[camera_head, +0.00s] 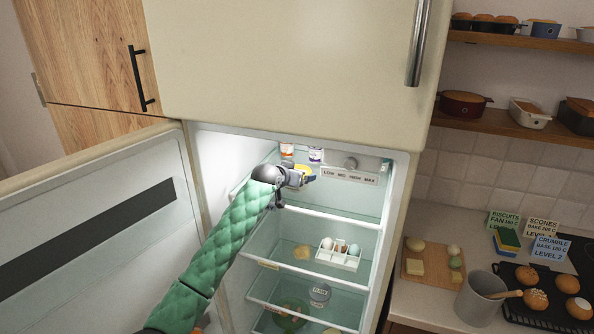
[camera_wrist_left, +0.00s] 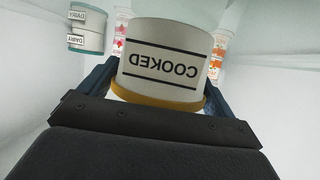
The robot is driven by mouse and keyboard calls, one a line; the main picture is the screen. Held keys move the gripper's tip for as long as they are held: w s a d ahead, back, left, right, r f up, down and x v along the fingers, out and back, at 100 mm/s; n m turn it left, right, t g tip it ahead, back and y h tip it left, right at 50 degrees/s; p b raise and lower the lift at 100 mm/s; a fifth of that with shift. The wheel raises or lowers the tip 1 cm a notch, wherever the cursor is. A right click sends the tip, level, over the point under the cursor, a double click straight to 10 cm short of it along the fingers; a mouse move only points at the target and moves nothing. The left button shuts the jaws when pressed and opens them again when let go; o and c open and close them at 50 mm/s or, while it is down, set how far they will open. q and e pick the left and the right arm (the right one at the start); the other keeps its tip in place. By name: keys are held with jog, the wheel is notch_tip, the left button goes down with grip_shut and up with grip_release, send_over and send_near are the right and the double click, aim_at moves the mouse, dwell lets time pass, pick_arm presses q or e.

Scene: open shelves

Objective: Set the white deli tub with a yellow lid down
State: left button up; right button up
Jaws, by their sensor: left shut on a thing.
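The white deli tub (camera_wrist_left: 165,62) shows large in the left wrist view, its "COOKED" label upside down in that picture and its yellow lid (camera_wrist_left: 150,101) toward my gripper. My left gripper (camera_wrist_left: 158,85) is shut on the tub, one finger on each side. In the head view my left gripper (camera_head: 306,178) reaches into the open fridge at its upper shelf, and only a bit of the yellow lid (camera_head: 303,168) shows behind it. The tub's base is hidden there, so I cannot tell whether it touches the shelf. My right gripper is not in view.
Two small pots (camera_head: 315,154) stand at the back of the upper shelf. An egg tray (camera_head: 338,254) is on the shelf below, a "RAW" tub (camera_head: 320,294) lower. The fridge door (camera_head: 90,230) is open at left.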

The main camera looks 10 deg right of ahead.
pick_arm(q)
jog(key=shift+f, duration=0.1)
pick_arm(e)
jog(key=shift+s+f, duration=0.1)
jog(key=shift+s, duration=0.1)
pick_arm(q)
jog(key=shift+f, duration=0.1)
jog(key=o, duration=0.9)
jog(key=shift+r, duration=0.2)
jog(key=p+v, duration=0.4)
jog(key=v, duration=0.1)
jog(key=shift+s+a+r, duration=0.15)
jog(key=shift+r, duration=0.05)
jog(key=p+v, duration=0.2)
jog(key=v, duration=0.3)
jog(key=shift+s+a+r+p, duration=0.1)
jog(key=shift+s+a+p, duration=0.3)
jog(key=shift+s+a, duration=0.1)
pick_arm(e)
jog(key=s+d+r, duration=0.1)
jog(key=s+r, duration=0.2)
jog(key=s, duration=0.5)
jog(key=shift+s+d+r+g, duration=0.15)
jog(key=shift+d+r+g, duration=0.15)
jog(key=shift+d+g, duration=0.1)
